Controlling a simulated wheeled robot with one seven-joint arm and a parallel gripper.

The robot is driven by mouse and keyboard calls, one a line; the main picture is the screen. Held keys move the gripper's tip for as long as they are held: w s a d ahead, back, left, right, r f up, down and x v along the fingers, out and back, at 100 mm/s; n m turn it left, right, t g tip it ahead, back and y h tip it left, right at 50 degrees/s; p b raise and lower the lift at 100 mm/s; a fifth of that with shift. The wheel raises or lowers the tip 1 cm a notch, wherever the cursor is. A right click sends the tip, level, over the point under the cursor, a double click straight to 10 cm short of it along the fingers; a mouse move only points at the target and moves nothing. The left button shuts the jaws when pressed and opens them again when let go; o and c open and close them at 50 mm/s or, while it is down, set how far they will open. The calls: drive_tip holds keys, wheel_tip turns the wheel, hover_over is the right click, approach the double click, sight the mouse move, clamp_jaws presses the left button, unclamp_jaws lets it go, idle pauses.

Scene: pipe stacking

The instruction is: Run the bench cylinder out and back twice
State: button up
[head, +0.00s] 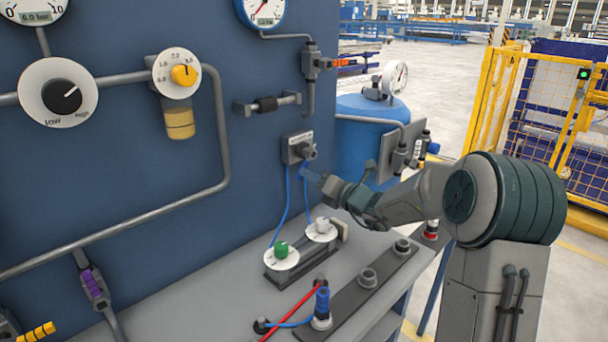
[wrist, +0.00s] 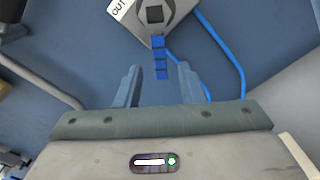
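The bench cylinder (head: 306,252) is a dark grey body lying on the bench top. A grey valve block (head: 297,147) sits on the blue panel above, with blue hoses running down. In the wrist view the valve (wrist: 155,14) has an "OUT" label (wrist: 119,8) and a segmented blue lever (wrist: 160,56). My gripper (wrist: 159,68) is open, its fingers on either side of the lever's end with gaps visible. It also shows in the head view (head: 310,172).
Knobs, gauges and grey pipes (head: 215,130) project from the panel. A blue tank (head: 362,150) stands behind my arm.

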drive_tip(key=v, duration=0.9)
drive_tip(key=shift+s, duration=0.1)
drive_tip(key=s+a+n+g+h+p, duration=0.15)
drive_tip(key=s+a+n+g, duration=0.3)
drive_tip(key=s+n, duration=0.5)
drive_tip(key=s+a+n+g+h+p, duration=0.1)
drive_tip(key=s+a+n+g+p, duration=0.25)
drive_tip(key=s+n+g, duration=0.45)
drive_tip(key=s+d+n+t+h+p, duration=0.1)
drive_tip(key=s+d+n+h+p, duration=0.1)
drive_tip(key=s+d+n+h, duration=0.2)
drive_tip(key=s+d+r+n+h+p, duration=0.1)
drive_tip(key=s+d+n+h, duration=0.4)
drive_tip(key=s+n, duration=0.6)
drive_tip(key=d+n, duration=0.1)
drive_tip(key=n, duration=0.2)
drive_tip(key=shift+d+t+p, duration=0.25)
drive_tip(key=shift+t+p, duration=0.1)
